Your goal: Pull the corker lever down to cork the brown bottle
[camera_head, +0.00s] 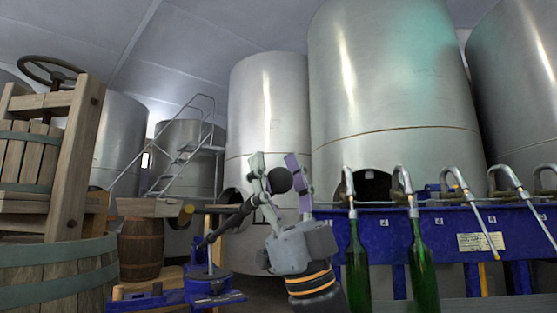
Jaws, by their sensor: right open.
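The blue corker (212,287) stands low, left of centre, on a wooden support. Its black lever (235,219) slants up to the right and ends in a round black knob (279,180). My right gripper (276,163) points upward and is open, with a finger on each side of the knob in the picture. Whether a finger touches the knob I cannot tell. I cannot make out a brown bottle at the corker. My left gripper is not in view.
A blue filling bench (440,226) with metal spouts and green bottles (424,266) stands close to the right of my right gripper. A wooden press (70,165) and a barrel (141,248) are at the left. Large steel tanks (390,80) fill the back.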

